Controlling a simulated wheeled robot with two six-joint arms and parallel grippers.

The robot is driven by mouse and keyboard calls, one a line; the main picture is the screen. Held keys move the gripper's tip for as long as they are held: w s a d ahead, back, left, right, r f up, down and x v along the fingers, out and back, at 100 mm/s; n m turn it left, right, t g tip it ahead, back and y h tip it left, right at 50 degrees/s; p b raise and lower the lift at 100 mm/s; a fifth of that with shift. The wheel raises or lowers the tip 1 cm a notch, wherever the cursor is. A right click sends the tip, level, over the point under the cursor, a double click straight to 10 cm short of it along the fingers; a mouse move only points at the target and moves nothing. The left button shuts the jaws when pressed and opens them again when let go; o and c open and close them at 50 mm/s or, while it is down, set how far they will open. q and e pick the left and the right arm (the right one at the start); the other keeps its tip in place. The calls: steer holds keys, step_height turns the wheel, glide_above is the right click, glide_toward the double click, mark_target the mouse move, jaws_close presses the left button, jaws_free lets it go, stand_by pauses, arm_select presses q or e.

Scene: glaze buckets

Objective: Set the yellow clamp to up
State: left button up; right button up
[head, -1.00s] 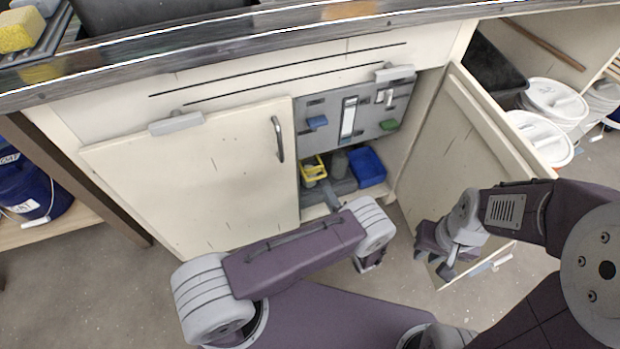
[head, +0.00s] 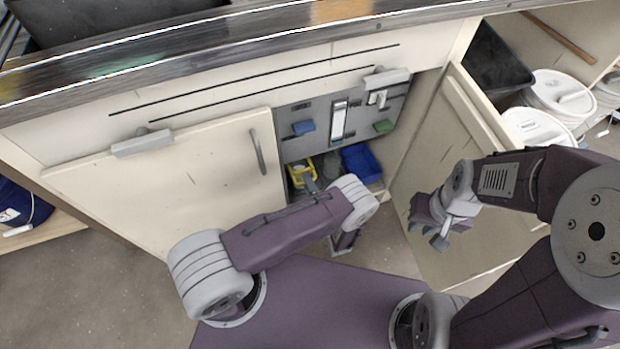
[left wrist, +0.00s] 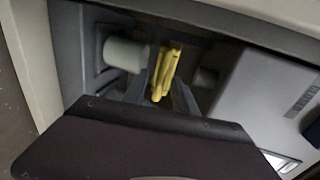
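The yellow clamp (head: 301,173) is a loop-shaped yellow piece low inside the open cabinet, beside a grey part. In the left wrist view the clamp (left wrist: 166,72) shows nearly edge-on, between grey cylinders. My left gripper (left wrist: 163,90) has its dark fingers apart, one on each side of the clamp in that picture; I cannot tell whether they touch it. In the head view the left gripper (head: 310,184) is mostly hidden behind my arm, with a grey tip close to the clamp. My right gripper (head: 428,225) hangs in front of the open right door, empty, its fingers apart.
A blue bin (head: 361,162) stands right of the clamp. A grey panel (head: 350,115) with blue and green parts is above it. The left door (head: 165,195) is closed and the right door (head: 455,170) stands open. White-lidded buckets (head: 560,95) are at the right.

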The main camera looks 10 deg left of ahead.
arm_select(q)
jaws_close()
stand_by(1.4)
